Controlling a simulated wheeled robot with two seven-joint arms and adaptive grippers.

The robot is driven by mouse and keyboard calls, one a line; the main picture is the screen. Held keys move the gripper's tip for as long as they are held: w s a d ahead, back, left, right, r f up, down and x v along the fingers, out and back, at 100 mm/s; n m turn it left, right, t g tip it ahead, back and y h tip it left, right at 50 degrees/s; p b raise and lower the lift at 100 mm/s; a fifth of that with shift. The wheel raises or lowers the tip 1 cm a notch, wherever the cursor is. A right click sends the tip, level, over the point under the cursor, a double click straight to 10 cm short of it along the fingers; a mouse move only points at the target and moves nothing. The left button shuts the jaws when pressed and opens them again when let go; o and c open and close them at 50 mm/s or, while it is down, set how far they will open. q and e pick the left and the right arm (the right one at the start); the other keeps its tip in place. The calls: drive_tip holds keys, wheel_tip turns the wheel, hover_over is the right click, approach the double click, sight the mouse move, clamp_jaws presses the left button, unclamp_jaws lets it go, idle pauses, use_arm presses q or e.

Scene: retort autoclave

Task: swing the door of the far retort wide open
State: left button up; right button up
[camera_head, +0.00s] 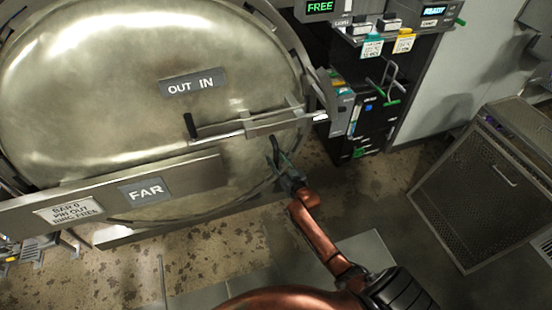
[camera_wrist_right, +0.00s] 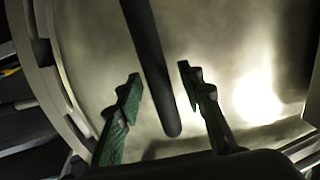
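The far retort's round steel door (camera_head: 110,70) fills the left of the head view and looks closed. It has an "OUT IN" plate (camera_head: 193,82) and, on a bar below, a "FAR" plate (camera_head: 147,191). A horizontal latch bar (camera_head: 265,124) crosses its right side, with a black upright grip (camera_head: 190,126) at its left end. My right gripper (camera_head: 280,155) is just below the bar, close to the door. In the right wrist view my right gripper (camera_wrist_right: 160,88) is open; a dark rod (camera_wrist_right: 150,65) lies between its green fingers, with gaps on both sides. My left gripper is not in view.
A control panel (camera_head: 362,100) with a green "FREE" display (camera_head: 320,7) and tags stands right of the door. A mesh crate (camera_head: 490,180) stands at the right. Stained floor (camera_head: 220,255) is open below the door.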

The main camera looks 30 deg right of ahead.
drive_tip(key=shift+c, duration=0.4)
clamp_jaws()
drive_tip(key=shift+s, duration=0.1)
idle(0.3)
